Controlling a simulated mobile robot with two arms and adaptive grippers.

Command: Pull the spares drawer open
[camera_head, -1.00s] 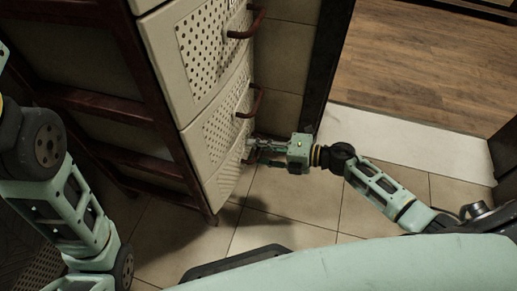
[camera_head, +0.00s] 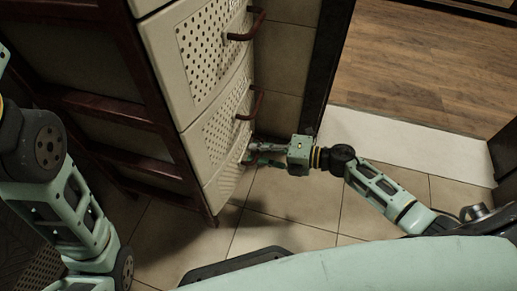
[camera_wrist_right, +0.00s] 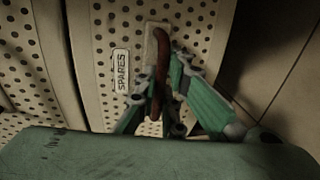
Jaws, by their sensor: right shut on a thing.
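The spares drawer (camera_head: 222,187) is the lowest drawer front in view on the cream cabinet, and it looks about flush with the one above. In the right wrist view its perforated front carries a SPARES label (camera_wrist_right: 121,70) and a dark red upright handle (camera_wrist_right: 161,50). My right gripper (camera_head: 256,153) is at this handle and mostly hides it in the head view. In the right wrist view the green fingers of my right gripper (camera_wrist_right: 160,92) are shut on the handle from both sides. My left gripper is out of view; only the left arm shows.
Two more drawers with red handles, an upper one (camera_head: 247,24) and a middle one (camera_head: 252,104), sit above. A dark red frame (camera_head: 150,168) stands left of the drawers. The tiled floor (camera_head: 290,200) in front of the drawers is clear.

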